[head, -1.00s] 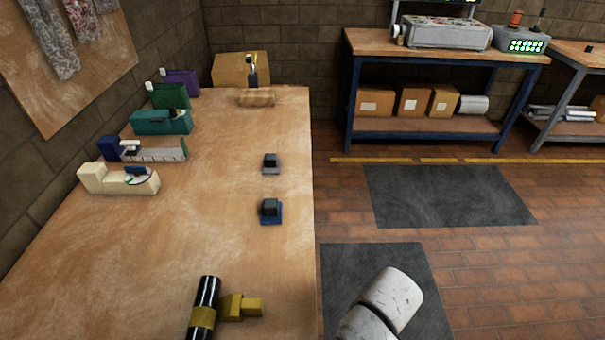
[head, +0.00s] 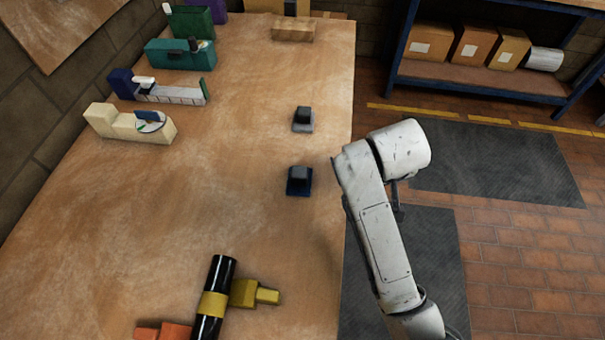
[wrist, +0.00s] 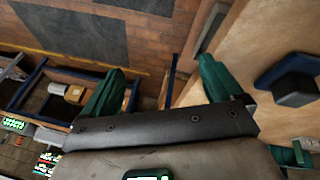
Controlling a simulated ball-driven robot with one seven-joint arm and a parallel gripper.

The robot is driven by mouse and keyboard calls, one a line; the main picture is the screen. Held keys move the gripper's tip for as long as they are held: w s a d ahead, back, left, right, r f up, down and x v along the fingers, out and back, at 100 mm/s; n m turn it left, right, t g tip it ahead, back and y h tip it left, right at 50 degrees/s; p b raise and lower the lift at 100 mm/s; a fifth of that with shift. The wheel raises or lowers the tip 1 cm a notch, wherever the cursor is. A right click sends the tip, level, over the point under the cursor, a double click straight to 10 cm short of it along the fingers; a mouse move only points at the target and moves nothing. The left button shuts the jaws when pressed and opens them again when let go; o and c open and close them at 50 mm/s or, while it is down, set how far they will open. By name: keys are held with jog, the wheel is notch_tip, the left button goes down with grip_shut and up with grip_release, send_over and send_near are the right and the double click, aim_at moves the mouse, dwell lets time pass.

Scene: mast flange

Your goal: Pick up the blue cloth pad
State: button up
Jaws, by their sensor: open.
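The blue cloth pad (head: 293,190) appears to be the flat dark blue piece near the table's right edge, with a dark grey block (head: 299,173) on top hiding its middle. In the wrist view the blue pad (wrist: 268,77) shows at the right edge under the dark block (wrist: 295,89), to the right of both fingers. My gripper (wrist: 160,66) has its two green fingers wide apart with nothing between them. In the head view my white arm stands right of the pad, and the fingers are hidden.
A grey pad with a similar dark block (head: 303,117) lies farther back on the table (head: 220,170). A black cylinder with a yellow band (head: 216,285) lies at the front. Cream, blue and teal fixtures (head: 130,122) line the left side. The table around the blue pad is clear.

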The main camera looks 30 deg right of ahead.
jog(key=w+a+r+m+b, duration=0.1)
jog(key=w+a+r+m, duration=0.1)
jog(key=w+a+r, duration=0.4)
jog(key=m+g+y+b, duration=0.1)
jog(key=y, duration=0.1)
send_near(299, 172)
jog(key=shift+s+d+f, duration=0.15)
jog(key=shift+d+f, duration=0.15)
jog(key=shift+d, duration=0.3)
jog(key=shift+y, duration=0.4)
jog(key=f, duration=0.1)
jog(key=f+b, duration=0.1)
jog(key=f, duration=0.2)
jog(key=shift+w+a+f+b, duration=0.2)
jog(key=shift+w+f+b, duration=0.1)
jog(key=shift+f, duration=0.1)
jog(key=shift+w+d+f, duration=0.1)
jog(key=shift+w+f, duration=0.1)
jog(key=shift+f, duration=0.75)
jog(key=shift+w+d+f, duration=0.15)
jog(key=shift+w+f, duration=0.05)
jog(key=shift+f, duration=0.8)
jog(key=shift+w+d+f, duration=0.1)
jog(key=shift+w+f, duration=0.1)
jog(key=shift+f, duration=0.75)
jog(key=shift+c, duration=0.4)
jog(key=c, duration=1.1)
